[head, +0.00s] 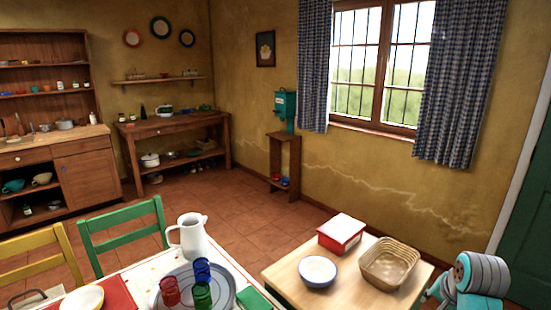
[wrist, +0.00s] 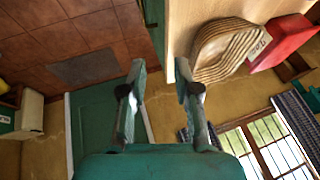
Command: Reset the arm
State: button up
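My gripper (wrist: 160,66) shows in the wrist view with its two teal fingers apart and nothing between them. It is open. Beyond the fingertips are a table edge and the tiled floor. In the head view part of my teal and grey arm (head: 478,275) shows at the lower right, just right of the small wooden table (head: 350,291). The gripper's fingers cannot be made out there.
On the small table are a woven basket (head: 390,263), a red box with a white lid (head: 341,233) and a bowl (head: 318,271). Left, a dining table holds a white jug (head: 188,236) and coloured glasses on a tray. A green door (head: 530,250) is at right.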

jog(key=s+a+f+n+t, duration=0.1)
jog(key=s+a+f, duration=0.25)
jog(key=f, duration=0.35)
jog(key=s+a+f+n+t, duration=0.1)
jog(key=s+a+f, duration=0.1)
jog(key=a+f, duration=0.4)
jog(key=s+a+f+n+t, duration=0.1)
jog(key=s+a+f, duration=0.25)
jog(key=s, duration=0.25)
jog(key=s+a+f+n+t, duration=0.1)
jog(key=s+a+f+n, duration=0.15)
jog(key=s+f, duration=0.2)
jog(key=s+a+r+n+t, duration=0.1)
jog(key=s+a, duration=0.2)
jog(key=s, duration=0.4)
jog(key=s+a+r+n+t, duration=0.1)
jog(key=s+a+t, duration=0.15)
jog(key=s, duration=0.55)
jog(key=s+a+r+n+t+y, duration=0.1)
jog(key=s+a+r+n+t, duration=0.1)
jog(key=s+r, duration=1)
jog(key=shift+s+a+n+y, duration=0.3)
jog(key=shift+s+a+n, duration=0.5)
jog(key=shift+a, duration=0.15)
